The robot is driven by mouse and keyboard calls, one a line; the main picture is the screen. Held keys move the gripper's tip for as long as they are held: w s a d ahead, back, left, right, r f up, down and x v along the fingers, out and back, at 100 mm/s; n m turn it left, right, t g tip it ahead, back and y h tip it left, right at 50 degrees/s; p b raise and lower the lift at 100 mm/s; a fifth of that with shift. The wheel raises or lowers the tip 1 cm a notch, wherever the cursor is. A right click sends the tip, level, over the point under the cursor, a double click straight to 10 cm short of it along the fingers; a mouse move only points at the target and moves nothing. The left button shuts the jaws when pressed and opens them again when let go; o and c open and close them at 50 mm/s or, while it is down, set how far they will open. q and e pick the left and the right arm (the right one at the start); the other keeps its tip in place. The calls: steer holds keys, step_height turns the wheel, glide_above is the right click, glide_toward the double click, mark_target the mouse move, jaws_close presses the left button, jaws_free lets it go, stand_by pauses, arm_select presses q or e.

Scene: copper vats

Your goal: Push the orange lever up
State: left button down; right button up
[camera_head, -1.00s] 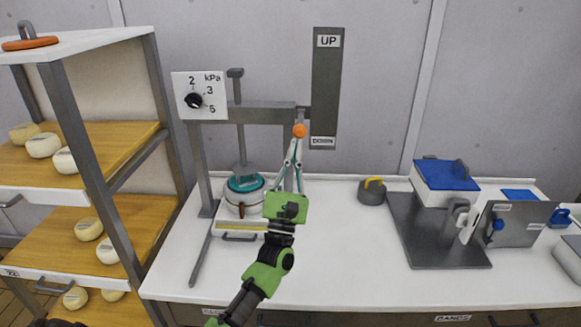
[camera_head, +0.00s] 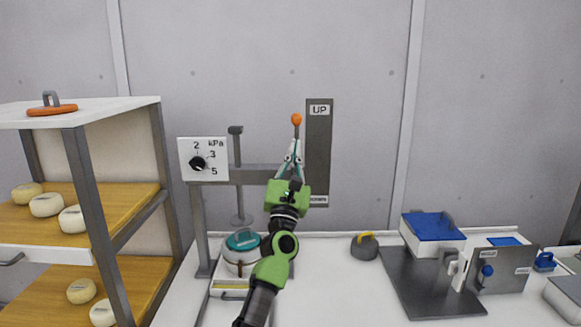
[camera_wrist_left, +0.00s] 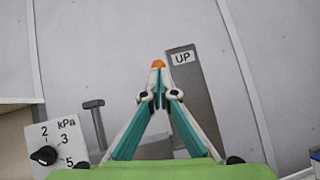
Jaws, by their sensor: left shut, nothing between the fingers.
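The orange lever knob (camera_head: 296,119) stands level with the UP label (camera_head: 320,110) at the top of the grey plate (camera_head: 319,150). The DOWN label (camera_head: 318,199) is at the plate's bottom. My left gripper (camera_head: 293,148) is shut and empty, with its fingertips just below the knob. In the left wrist view the knob (camera_wrist_left: 158,64) shows just beyond the fingertips (camera_wrist_left: 158,92), beside the UP plate (camera_wrist_left: 190,95). Most of the lever arm is hidden behind the fingers; I cannot tell whether they touch it. My right gripper is out of view.
The press frame has a kPa dial (camera_head: 204,160) and a plunger (camera_head: 237,175) above a teal-lidded pot (camera_head: 243,240). A cheese shelf (camera_head: 90,113) stands left. A grey weight (camera_head: 364,247) and a blue-topped box (camera_head: 432,227) stand right. The wall right of the plate is clear.

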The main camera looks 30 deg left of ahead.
mark_target(294, 118)
arm_select(q)
steer(key=x, duration=0.5)
steer(key=a+b+x, duration=0.1)
steer(key=x, duration=0.2)
steer(key=shift+s+a+r, duration=0.1)
steer(key=shift+s+r, duration=0.15)
steer(key=shift+s, duration=0.05)
steer(key=shift+w+a+r, duration=0.15)
steer(key=shift+w, duration=0.15)
steer(key=shift+w+a+r+g+p, duration=0.4)
steer(key=shift+w+r+p, duration=0.1)
steer(key=shift+p, duration=0.25)
steer(key=shift+w+a+n+g+p, duration=0.1)
steer(key=shift+w+n+g+p, duration=0.2)
steer(key=shift+w, duration=0.1)
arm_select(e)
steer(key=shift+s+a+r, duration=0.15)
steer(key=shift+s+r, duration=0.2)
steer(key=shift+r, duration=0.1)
arm_select(q)
steer(key=shift+a, duration=0.1)
steer(key=shift+f, duration=0.1)
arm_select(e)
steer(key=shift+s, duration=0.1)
